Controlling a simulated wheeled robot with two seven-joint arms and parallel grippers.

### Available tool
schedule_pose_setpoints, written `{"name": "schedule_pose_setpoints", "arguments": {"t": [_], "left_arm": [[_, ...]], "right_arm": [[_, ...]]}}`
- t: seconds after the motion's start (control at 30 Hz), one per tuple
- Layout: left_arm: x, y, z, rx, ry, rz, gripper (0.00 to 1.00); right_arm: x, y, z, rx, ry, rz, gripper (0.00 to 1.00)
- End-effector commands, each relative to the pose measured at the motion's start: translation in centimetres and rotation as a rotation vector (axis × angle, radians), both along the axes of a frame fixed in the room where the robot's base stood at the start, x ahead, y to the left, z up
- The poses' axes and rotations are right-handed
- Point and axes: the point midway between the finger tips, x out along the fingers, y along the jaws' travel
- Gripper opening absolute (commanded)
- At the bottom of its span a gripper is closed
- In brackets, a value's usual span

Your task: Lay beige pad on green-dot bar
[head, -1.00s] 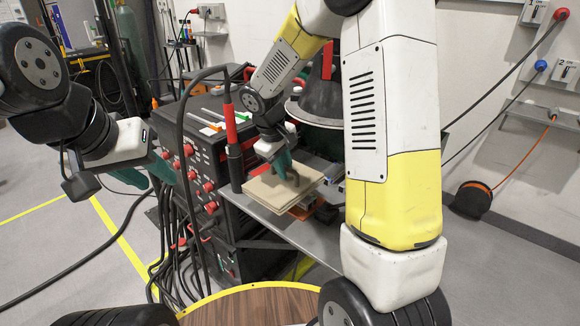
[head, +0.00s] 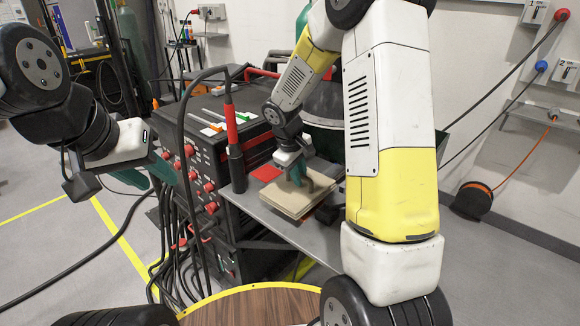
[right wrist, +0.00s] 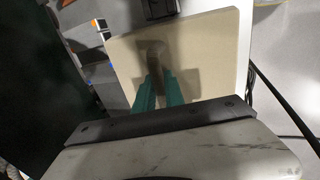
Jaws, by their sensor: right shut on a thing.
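The beige pad (head: 293,203) is a flat, square, pale slab, held over the grey table beside the black cabinet. My right gripper (head: 299,177) is above it, with its green fingers shut on a grip at the pad's middle. In the right wrist view the pad (right wrist: 205,60) fills the middle, with the fingers of my right gripper (right wrist: 157,85) at its grip. I cannot make out the green-dot bar in either view; the pad and my right arm cover part of the table. My left gripper (head: 150,176) hangs empty at the left, fingers apart.
A red square (head: 267,172) lies on the grey table (head: 255,209), left of the pad. The black cabinet (head: 205,165) with red knobs stands to the left, with cables hanging in front. A dark rounded machine (head: 325,110) is behind. A wooden round top (head: 255,305) is nearest.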

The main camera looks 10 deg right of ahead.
Motion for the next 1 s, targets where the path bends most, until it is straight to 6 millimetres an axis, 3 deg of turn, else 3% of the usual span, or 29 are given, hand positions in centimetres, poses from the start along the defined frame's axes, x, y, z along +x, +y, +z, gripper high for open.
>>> {"name": "schedule_pose_setpoints", "arguments": {"t": [0.03,0.07,0.13,0.17,0.57,1.0], "left_arm": [[0.0,0.0,0.0,0.000,0.000,0.000,0.36],[0.0,0.0,0.0,0.000,0.000,0.000,0.36],[0.0,0.0,0.0,0.000,0.000,0.000,0.36],[0.0,0.0,0.0,0.000,0.000,0.000,0.36],[0.0,0.0,0.0,0.000,0.000,0.000,0.36],[0.0,0.0,0.0,0.000,0.000,0.000,0.36]], "right_arm": [[0.0,0.0,-0.2,-0.001,0.001,0.001,0.00],[0.0,0.0,-0.2,-0.001,0.001,0.001,0.20],[0.0,0.0,-0.1,-0.001,0.001,0.000,0.34],[0.0,0.0,-0.1,-0.001,0.001,0.000,0.36],[0.0,0.1,0.6,0.000,-0.002,0.001,0.36],[-1.6,2.1,8.9,0.001,-0.004,0.001,0.36]]}}
